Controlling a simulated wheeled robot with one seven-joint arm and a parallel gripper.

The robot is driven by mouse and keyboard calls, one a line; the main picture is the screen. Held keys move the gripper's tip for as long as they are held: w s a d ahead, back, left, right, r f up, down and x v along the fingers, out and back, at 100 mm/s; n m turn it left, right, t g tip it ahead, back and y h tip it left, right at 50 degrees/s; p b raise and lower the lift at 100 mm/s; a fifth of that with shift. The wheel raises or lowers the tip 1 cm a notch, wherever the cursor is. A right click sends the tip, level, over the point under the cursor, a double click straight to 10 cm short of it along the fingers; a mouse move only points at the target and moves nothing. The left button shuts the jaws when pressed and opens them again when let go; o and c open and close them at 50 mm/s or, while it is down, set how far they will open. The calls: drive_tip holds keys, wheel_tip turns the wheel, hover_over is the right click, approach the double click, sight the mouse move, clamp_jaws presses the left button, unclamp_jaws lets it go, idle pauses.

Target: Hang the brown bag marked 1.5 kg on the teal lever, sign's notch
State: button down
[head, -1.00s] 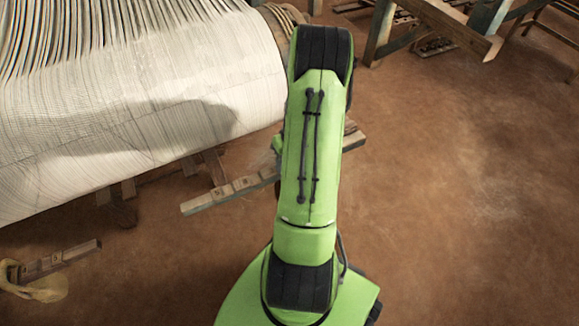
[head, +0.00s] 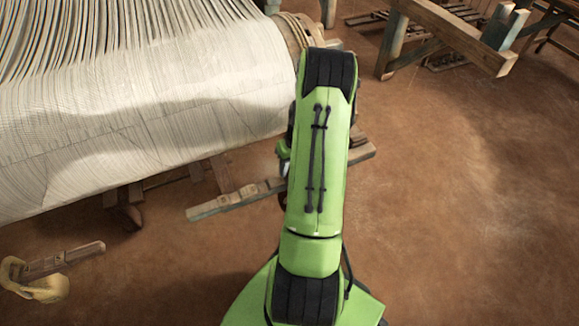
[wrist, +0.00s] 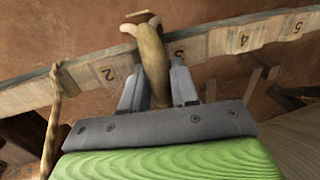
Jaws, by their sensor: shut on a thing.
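My gripper (wrist: 158,88) is shut on a tan, curved piece (wrist: 152,62) that stands between its fingers. This looks like part of the bag; its body and weight mark cannot be made out. A brown end (wrist: 140,17) shows beyond it. Behind the fingers runs a notched wooden lever (wrist: 220,40) with numbers 2, 3, 4 and 5 in the wrist view. The held piece overlaps the lever near 2 and 3; whether it touches cannot be told.
A twisted rope (wrist: 52,125) loops over the lever left of 2. The loom's white cloth roll (head: 150,125) fills the upper left. Another lever (head: 65,260) with a yellowish bag (head: 40,287) lies lower left. A wooden frame (head: 450,35) stands upper right. The right floor is clear.

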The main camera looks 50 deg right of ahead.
drive_tip(key=shift+f, duration=0.15)
idle(0.7)
drive_tip(key=c, duration=0.8)
unclamp_jaws()
drive_tip(key=shift+s, duration=0.1)
drive_tip(key=p+v, duration=0.5)
drive_tip(key=v, duration=1)
drive_tip(key=shift+r, duration=0.35)
